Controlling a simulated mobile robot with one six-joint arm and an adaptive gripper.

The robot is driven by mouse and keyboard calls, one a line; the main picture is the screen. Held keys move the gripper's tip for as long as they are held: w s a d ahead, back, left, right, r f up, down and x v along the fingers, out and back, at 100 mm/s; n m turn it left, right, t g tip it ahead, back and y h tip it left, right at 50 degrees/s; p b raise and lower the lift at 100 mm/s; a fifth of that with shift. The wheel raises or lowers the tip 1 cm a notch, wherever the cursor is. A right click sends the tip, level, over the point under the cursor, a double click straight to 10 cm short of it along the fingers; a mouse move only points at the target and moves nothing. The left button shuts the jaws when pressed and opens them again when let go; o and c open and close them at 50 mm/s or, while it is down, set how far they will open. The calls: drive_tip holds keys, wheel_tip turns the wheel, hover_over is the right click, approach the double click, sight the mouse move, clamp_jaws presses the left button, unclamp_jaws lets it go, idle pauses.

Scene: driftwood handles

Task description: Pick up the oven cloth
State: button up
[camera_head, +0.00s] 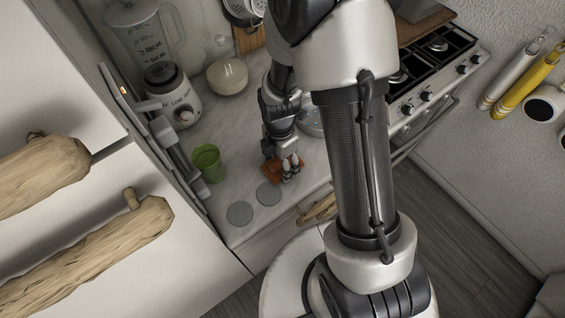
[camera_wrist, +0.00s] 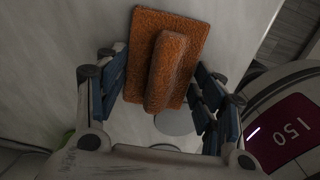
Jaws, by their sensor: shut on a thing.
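The oven cloth (camera_head: 270,174) is a small orange-brown rectangle on the light counter in the head view. In the wrist view the cloth (camera_wrist: 146,24) shows a raised rounded ridge along its middle. My gripper (camera_head: 290,170) points down at the cloth in the head view and partly covers it. In the wrist view my gripper (camera_wrist: 160,90) has one finger on each side of the cloth and is shut on it. Whether the cloth is lifted off the counter cannot be told.
Two flat grey discs (camera_head: 240,213) lie on the counter near the cloth. A green cup (camera_head: 207,162) stands to the left. A blender (camera_head: 168,85) and a cream bowl (camera_head: 228,76) stand behind. The stove (camera_head: 430,62) is at the right. A wooden handle (camera_head: 318,209) juts out below the counter edge.

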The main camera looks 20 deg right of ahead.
drive_tip(key=shift+c, duration=1.2)
wheel_tip(320, 180, up, 20)
drive_tip(key=p, duration=0.5)
